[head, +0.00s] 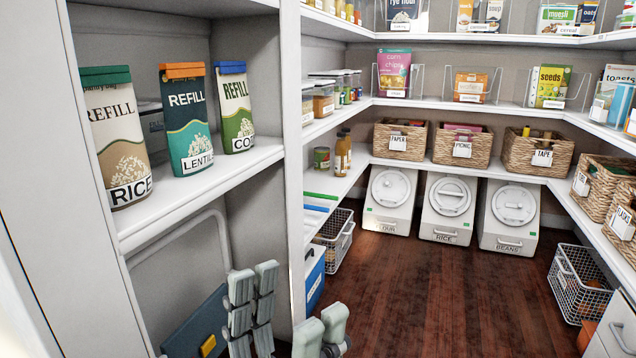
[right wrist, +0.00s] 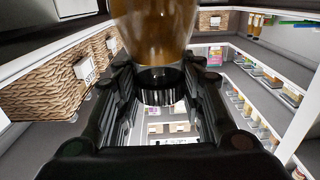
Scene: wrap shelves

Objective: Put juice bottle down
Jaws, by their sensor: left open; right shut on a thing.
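The juice bottle (right wrist: 155,28) shows in the right wrist view as an amber, see-through body with a black end bearing a barcode-like pattern. My right gripper (right wrist: 163,82) is shut on the bottle around that dark end; the rest of the bottle runs out of the top of the picture. The right gripper and this bottle are not in the head view. My left gripper (head: 288,308) is open and empty at the bottom of the head view, in front of the left shelf unit. Similar amber bottles (head: 343,152) stand on the back-left shelf.
Refill bags (head: 190,118) stand on the near left shelf (head: 200,190). Woven baskets (head: 462,145) line the back shelf above white bins (head: 448,208). Wire baskets (head: 580,285) sit on the floor at both sides. The wooden floor (head: 440,295) is clear in the middle.

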